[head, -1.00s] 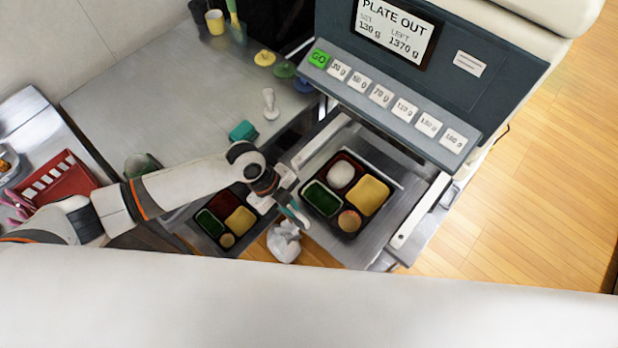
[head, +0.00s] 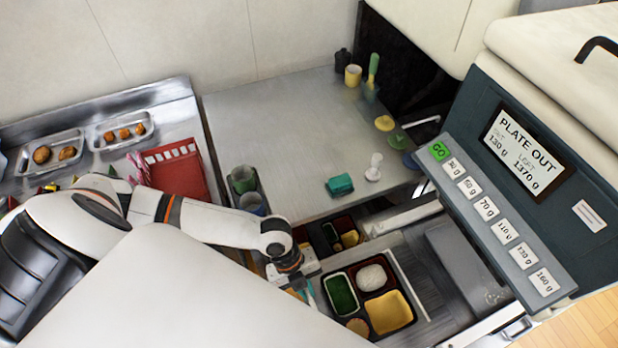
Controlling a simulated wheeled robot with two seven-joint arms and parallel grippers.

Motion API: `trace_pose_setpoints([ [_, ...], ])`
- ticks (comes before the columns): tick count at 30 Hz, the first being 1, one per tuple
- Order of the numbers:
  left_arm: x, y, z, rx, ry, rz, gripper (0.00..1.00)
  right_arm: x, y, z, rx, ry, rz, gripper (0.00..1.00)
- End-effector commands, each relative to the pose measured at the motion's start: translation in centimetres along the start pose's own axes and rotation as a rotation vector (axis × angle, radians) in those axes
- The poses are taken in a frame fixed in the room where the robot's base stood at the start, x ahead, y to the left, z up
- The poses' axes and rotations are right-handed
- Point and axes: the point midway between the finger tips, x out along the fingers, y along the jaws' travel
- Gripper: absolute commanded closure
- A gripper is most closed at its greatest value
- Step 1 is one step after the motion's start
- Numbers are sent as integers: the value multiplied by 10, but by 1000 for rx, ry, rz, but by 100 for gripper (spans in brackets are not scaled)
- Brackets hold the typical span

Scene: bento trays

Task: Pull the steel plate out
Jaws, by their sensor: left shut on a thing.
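The steel plate (head: 410,284) lies below the dispensing machine, its raised far rim showing as a pale line. A black bento tray (head: 352,291) sits on it, with green, white, yellow and tan fillings in its compartments. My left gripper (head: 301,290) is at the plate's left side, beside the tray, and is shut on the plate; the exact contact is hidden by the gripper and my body. The plate's near part is out of sight too. My right gripper is not in view.
The machine's screen (head: 522,151) reads PLATE OUT, 130 g set, 1370 g left. A metal rail (head: 404,216) runs beside the plate. A second tray (head: 342,232) stands behind my gripper. A teal block (head: 339,184) and a red basket (head: 175,170) are on the counters.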

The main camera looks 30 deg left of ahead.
Motion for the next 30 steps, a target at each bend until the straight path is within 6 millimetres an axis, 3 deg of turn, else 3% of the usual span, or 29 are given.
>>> trace_pose_setpoints([
  [5, 0, 1, 0, 0, 1, 2, 100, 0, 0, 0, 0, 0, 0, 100],
  [6, 0, 1, 0, 0, 1, 1, 84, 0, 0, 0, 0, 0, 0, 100],
  [9, 0, 1, 0, 0, 1, 1, 67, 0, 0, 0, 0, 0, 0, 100],
  [20, -4, 1, -1, 0, 2, 1, 67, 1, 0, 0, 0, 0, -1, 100],
  [23, -16, 1, -2, 1, 4, 2, 67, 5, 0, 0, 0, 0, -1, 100],
  [30, -66, 0, -3, 1, 6, 2, 67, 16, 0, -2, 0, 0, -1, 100],
])
